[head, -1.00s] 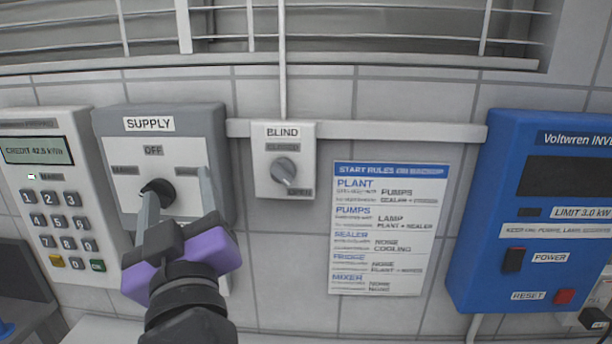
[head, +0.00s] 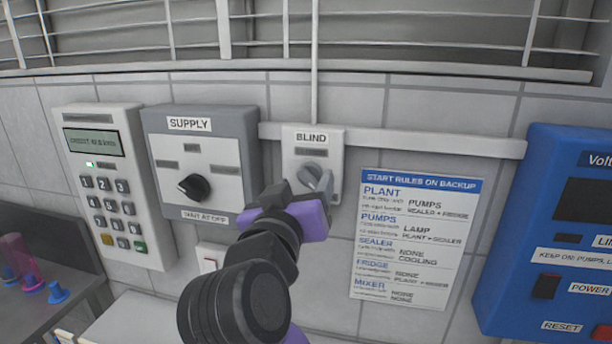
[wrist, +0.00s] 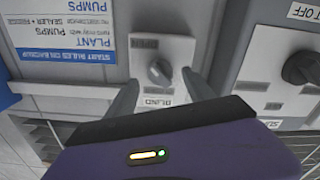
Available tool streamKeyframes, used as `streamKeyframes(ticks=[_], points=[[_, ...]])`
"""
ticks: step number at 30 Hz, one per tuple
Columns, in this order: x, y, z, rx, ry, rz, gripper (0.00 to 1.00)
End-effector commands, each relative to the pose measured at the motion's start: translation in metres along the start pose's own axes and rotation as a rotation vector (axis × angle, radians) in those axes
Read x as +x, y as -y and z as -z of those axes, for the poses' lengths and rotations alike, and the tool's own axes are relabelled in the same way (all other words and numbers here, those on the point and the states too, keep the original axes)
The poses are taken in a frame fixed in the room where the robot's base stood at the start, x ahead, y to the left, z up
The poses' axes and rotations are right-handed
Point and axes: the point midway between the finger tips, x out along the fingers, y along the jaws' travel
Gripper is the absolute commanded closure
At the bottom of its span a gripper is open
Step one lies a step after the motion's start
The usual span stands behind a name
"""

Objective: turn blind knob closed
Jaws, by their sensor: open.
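The blind knob (head: 309,174) is a small grey dial on a white plate labelled BLIND (head: 312,136), mounted on the tiled wall. In the wrist view the knob (wrist: 160,72) shows between the two fingers, with the plate upside down and the word OPEN above it. My gripper (wrist: 157,90) is open, its fingers on either side of the knob and apart from it. In the head view my purple gripper (head: 300,188) is just below the plate and hides its lower part. The knob's ridge looks slanted.
A grey supply box (head: 225,160) with a black knob (head: 194,187) is left of the blind plate. A keypad (head: 120,232) is further left. A rules sheet (head: 412,240) and a blue inverter box (head: 560,220) are to the right. A grille (head: 400,40) runs above.

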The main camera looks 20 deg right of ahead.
Motion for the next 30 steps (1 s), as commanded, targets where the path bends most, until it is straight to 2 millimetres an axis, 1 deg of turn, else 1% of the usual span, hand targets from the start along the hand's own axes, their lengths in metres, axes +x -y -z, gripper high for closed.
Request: streamKeyframes(ticks=[1, 6, 14, 15, 17, 18, 24, 30], points=[[0.006, -0.001, 0.001, -0.002, 0.001, -0.002, 0.38], [0.017, 0.0, 0.0, 0.0, 0.0, 0.0, 0.38], [0.019, 0.0, 0.0, 0.0, -0.001, 0.001, 0.38], [0.019, 0.0, 0.0, 0.0, -0.001, 0.001, 0.42], [0.018, 0.0, 0.0, 0.0, -0.001, 0.001, 0.54], [0.018, 0.0, 0.0, 0.0, -0.001, 0.001, 0.62], [0.018, 0.0, 0.0, 0.0, -0.001, 0.001, 1.0], [0.018, 0.0, 0.001, -0.014, -0.001, 0.001, 1.0]])
